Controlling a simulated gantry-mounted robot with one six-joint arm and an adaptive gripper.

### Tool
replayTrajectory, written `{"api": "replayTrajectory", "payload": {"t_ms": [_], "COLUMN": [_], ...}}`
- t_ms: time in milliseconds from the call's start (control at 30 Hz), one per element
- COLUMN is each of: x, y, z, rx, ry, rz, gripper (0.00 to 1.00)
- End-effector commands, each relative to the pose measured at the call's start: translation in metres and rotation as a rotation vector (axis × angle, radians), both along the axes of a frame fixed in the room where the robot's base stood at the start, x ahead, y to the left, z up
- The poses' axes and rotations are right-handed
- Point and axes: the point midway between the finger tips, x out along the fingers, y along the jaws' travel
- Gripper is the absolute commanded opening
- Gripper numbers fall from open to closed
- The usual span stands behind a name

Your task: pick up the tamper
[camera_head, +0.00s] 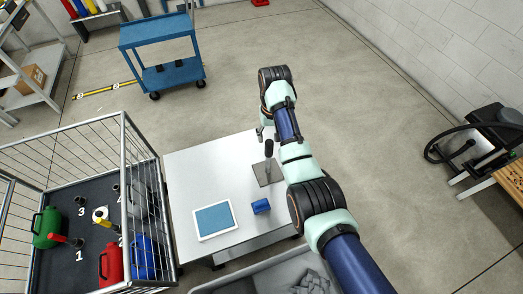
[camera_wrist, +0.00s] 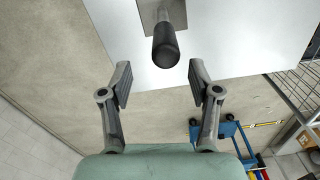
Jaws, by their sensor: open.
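The tamper has a black upright handle (camera_head: 269,149) and a flat grey square base (camera_head: 262,180). It stands on the white table near the table's right edge. In the wrist view its dark handle (camera_wrist: 165,45) points towards the camera, with part of the grey base (camera_wrist: 172,12) behind it at the top edge. My gripper (camera_head: 262,134) is at the table's far right edge, beside the handle in the head view. In the wrist view my gripper (camera_wrist: 159,78) is open and empty, its fingers apart. The handle shows just above the gap between the fingertips, apart from both.
The white table (camera_head: 185,185) also holds a blue-screened tablet (camera_head: 214,220) and a small blue block (camera_head: 261,206). A wire-sided cart (camera_head: 125,165) with jugs stands left, a grey bin (camera_head: 245,278) in front. A blue trolley (camera_head: 160,35) stands behind.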

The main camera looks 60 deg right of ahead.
Motion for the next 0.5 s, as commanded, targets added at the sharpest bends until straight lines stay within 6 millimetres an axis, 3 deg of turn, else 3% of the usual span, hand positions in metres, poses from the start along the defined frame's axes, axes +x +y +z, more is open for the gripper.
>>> {"api": "replayTrajectory", "payload": {"t_ms": [500], "x": [0.001], "y": [0.002], "z": [-0.036], "rx": [0.002], "ry": [0.001], "rz": [0.000], "gripper": [0.62]}}
